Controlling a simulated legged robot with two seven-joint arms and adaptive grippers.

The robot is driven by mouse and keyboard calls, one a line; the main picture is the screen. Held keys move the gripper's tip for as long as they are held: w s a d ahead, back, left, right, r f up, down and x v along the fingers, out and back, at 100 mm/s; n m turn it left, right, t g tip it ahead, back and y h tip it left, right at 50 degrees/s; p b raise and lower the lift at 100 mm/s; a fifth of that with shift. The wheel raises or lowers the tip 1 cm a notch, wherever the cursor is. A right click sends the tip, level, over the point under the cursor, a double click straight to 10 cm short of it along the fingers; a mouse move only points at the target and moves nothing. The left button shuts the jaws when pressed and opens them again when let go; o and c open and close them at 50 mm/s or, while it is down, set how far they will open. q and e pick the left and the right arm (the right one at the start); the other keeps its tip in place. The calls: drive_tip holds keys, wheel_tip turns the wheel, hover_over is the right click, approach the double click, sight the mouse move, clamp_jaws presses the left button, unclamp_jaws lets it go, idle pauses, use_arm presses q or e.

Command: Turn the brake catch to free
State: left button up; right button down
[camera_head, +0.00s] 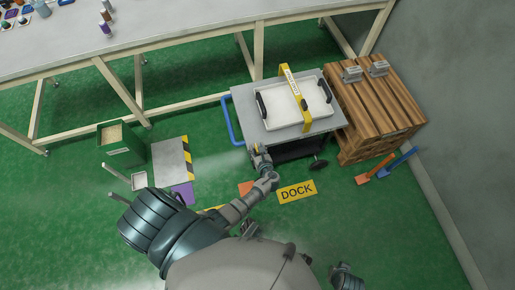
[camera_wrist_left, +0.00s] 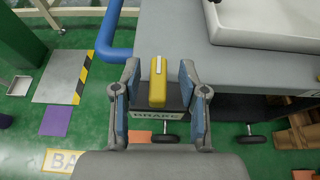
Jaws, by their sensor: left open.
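The brake catch (camera_wrist_left: 157,82) is a small yellow upright lever on a dark block with a label reading "BRAKE" (camera_wrist_left: 154,115), at the edge of the grey cart (camera_head: 244,101). My left gripper (camera_head: 258,152) is at the cart's near left corner in the head view. In the left wrist view its fingers (camera_wrist_left: 160,100) are open, one on each side of the yellow lever, with a gap showing on both sides. In the head view the catch is mostly hidden by the gripper. I cannot make out my right gripper.
A white tray (camera_head: 310,124) under a yellow strap (camera_head: 294,92) lies on the cart, with a blue handle (camera_head: 228,122) at its left. A wooden pallet stack (camera_head: 350,148) stands right of the cart. A green bin (camera_head: 117,154) and a yellow DOCK sign (camera_head: 297,191) are on the floor.

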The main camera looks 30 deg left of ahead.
use_arm(q)
drive_tip(key=v, duration=1.1)
drive_tip(key=shift+s+d, duration=0.25)
